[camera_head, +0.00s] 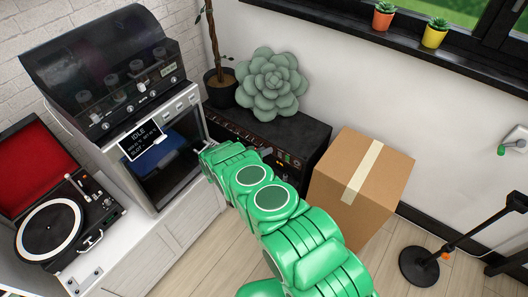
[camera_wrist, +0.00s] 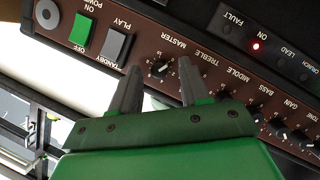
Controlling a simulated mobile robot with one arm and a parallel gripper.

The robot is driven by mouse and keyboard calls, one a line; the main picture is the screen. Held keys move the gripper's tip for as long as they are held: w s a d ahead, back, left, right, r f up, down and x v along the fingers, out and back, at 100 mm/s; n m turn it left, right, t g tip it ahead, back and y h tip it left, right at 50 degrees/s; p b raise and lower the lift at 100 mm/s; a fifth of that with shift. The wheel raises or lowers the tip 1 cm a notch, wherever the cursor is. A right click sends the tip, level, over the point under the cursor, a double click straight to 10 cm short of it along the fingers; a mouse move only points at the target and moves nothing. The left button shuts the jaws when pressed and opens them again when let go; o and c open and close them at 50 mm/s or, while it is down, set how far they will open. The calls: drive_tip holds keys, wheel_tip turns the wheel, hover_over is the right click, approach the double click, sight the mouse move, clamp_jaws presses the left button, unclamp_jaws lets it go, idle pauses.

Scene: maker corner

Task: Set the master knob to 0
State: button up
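The master knob (camera_wrist: 158,69) is a small black knob on the brown panel (camera_wrist: 215,62) of an amplifier, below the word MASTER, which appears upside down in the wrist view. A light pointer mark shows on it, but I cannot read its number. My gripper (camera_wrist: 159,64) is open, with one dark finger on each side of the knob. I cannot tell whether the fingers touch it. In the head view the black amplifier (camera_head: 300,131) stands against the wall, and my green arm hides much of its front.
In the wrist view, a green power switch (camera_wrist: 80,32) and a grey standby switch (camera_wrist: 116,46) are left of the knob; several other knobs run right. A red light (camera_wrist: 256,46) glows. A cardboard box (camera_head: 340,200) stands right of the amplifier, a 3D printer (camera_head: 185,120) left.

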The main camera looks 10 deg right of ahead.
drive_tip(key=v, duration=0.7)
drive_tip(key=shift+s+a, duration=0.25)
drive_tip(key=shift+a, duration=0.1)
idle(0.4)
